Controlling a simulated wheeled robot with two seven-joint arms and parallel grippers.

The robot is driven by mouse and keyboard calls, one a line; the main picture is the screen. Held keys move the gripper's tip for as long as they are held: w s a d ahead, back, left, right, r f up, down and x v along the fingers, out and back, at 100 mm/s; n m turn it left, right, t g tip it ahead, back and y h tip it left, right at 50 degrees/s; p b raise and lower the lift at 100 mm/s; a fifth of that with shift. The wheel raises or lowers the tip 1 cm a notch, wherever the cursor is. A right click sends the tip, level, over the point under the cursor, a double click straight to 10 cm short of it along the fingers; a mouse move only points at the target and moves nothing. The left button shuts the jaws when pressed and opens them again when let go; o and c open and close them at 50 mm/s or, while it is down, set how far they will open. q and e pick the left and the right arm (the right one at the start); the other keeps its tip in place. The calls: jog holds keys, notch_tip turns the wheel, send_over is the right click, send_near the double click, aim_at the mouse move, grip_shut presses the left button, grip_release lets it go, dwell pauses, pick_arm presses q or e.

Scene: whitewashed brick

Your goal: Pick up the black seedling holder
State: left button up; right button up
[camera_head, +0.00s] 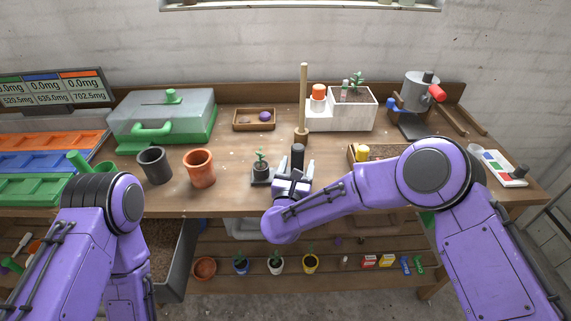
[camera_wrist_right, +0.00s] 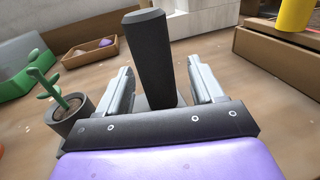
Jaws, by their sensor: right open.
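The black seedling holder (camera_head: 262,181) sits on the workbench near its front middle, with a small dark pot and green seedling (camera_head: 260,161) on it. A thick black upright handle (camera_head: 298,154) stands just right of the pot. It also shows in the right wrist view (camera_wrist_right: 148,55), as a faceted post, with the pot (camera_wrist_right: 70,112) to its left. My right gripper (camera_head: 296,170) is open, its fingers on either side of the handle, with gaps visible in the wrist view. The handle's foot is hidden by the gripper. My left gripper is not in view.
A grey pot (camera_head: 154,166) and a terracotta pot (camera_head: 199,168) stand to the left. A wooden pole (camera_head: 303,95) rises behind the handle. A white planter box (camera_head: 352,115) and a low wooden tray (camera_head: 253,127) are at the back.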

jog(key=x, duration=0.2)
jog(key=shift+w+r+p, duration=0.2)
jog(key=shift+w+p, duration=0.1)
jog(key=shift+w, duration=0.1)
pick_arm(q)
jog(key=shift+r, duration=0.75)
pick_arm(e)
jog(key=shift+w+f, duration=0.1)
jog(key=shift+w, duration=0.05)
jog(key=c, duration=1.2)
